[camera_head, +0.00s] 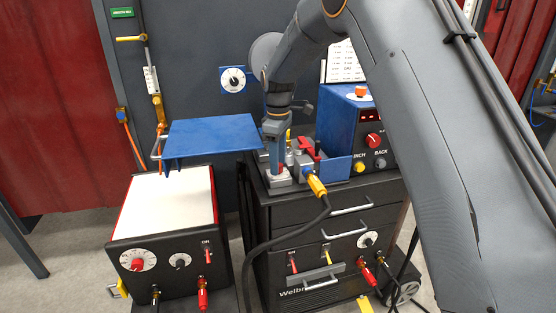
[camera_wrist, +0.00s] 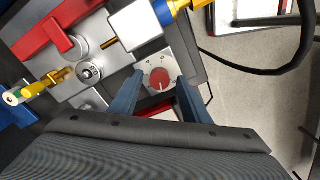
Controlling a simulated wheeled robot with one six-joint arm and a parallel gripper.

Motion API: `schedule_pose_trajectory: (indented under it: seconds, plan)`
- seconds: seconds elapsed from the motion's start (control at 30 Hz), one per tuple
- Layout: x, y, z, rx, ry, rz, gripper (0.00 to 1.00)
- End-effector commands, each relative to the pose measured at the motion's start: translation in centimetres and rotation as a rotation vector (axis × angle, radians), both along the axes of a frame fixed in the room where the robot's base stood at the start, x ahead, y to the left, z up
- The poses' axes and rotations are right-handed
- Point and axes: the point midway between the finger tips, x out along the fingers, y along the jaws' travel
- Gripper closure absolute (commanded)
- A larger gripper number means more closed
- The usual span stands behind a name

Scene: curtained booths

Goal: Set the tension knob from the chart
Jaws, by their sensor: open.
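A small red round knob (camera_wrist: 158,77) with a pale pointer mark sits on a light square plate with dial marks in the wrist view. I take it for the tension knob. The pointer seems to face the lower edge of the picture; its exact mark is too small to read. My gripper (camera_wrist: 160,83) is open, with one blue-grey finger on each side of the knob; I cannot tell if they touch it. In the head view my gripper (camera_head: 277,160) points down at the feeder area and hides most of the knob. A white chart (camera_head: 344,62) with unreadable rows stands behind my arm.
A red lever (camera_head: 308,147) and a yellow-ended cable connector (camera_head: 316,186) are close beside my gripper. A blue box (camera_head: 352,125) with a red knob stands to the right. A blue shelf (camera_head: 212,137) is at left, above a white-topped machine (camera_head: 165,203).

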Motion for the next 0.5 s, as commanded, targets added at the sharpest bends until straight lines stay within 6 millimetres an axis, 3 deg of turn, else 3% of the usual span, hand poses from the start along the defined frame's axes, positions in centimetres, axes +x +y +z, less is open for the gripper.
schedule_pose_trajectory:
  seconds: [0.07, 0.3, 0.5]
  plan:
    - [0.01, 0.00, 0.01, 0.000, 0.000, 0.000, 0.57]
    - [0.00, 0.00, 0.03, 0.000, 0.000, 0.000, 0.98]
    - [-0.01, 0.01, 0.04, 0.000, 0.000, -0.009, 0.98]
